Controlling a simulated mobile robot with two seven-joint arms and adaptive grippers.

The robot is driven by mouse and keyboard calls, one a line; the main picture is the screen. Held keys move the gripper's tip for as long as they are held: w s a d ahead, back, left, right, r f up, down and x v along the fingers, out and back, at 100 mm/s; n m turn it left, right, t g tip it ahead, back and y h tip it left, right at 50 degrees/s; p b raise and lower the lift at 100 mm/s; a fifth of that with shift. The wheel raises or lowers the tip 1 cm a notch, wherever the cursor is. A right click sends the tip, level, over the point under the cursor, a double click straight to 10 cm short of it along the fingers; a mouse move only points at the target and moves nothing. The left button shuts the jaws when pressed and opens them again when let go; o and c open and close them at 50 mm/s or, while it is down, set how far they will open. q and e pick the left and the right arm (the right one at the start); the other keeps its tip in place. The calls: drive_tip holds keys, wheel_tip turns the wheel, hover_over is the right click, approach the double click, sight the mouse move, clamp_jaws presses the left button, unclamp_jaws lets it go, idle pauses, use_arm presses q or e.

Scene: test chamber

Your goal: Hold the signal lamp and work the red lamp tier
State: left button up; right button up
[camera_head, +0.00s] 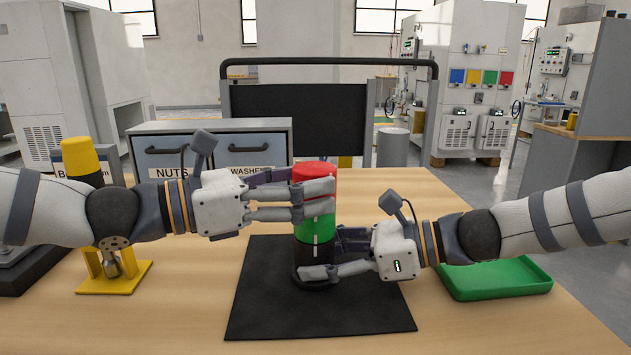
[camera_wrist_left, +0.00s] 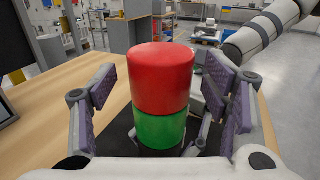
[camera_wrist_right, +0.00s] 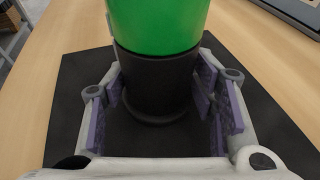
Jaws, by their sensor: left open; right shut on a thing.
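The signal lamp stands upright on the black mat (camera_head: 370,318). It has a red tier (camera_head: 314,170) on top, a green tier (camera_head: 318,228) below it and a black base (camera_wrist_right: 155,85). My left gripper (camera_head: 312,196) is open, its fingers on either side of the lamp at the red and green tiers. In the left wrist view the red tier (camera_wrist_left: 160,80) sits between the spread fingers, with gaps at both sides. My right gripper (camera_head: 325,258) is shut on the black base, low down. Fingers hide parts of the lamp in the head view.
A green tray (camera_head: 495,278) lies at the right of the table. A yellow-topped stand (camera_head: 115,278) is at the left. Blue-grey drawers labelled NUTS and WASHERS (camera_head: 210,148) and a black screen (camera_head: 310,115) stand behind. The mat's front is clear.

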use_arm(q)
drive_tip(key=shift+x, duration=1.1)
use_arm(e)
drive_tip(key=shift+f, duration=0.15)
drive_tip(key=shift+d, duration=0.1)
use_arm(q)
drive_tip(key=c, duration=1.2)
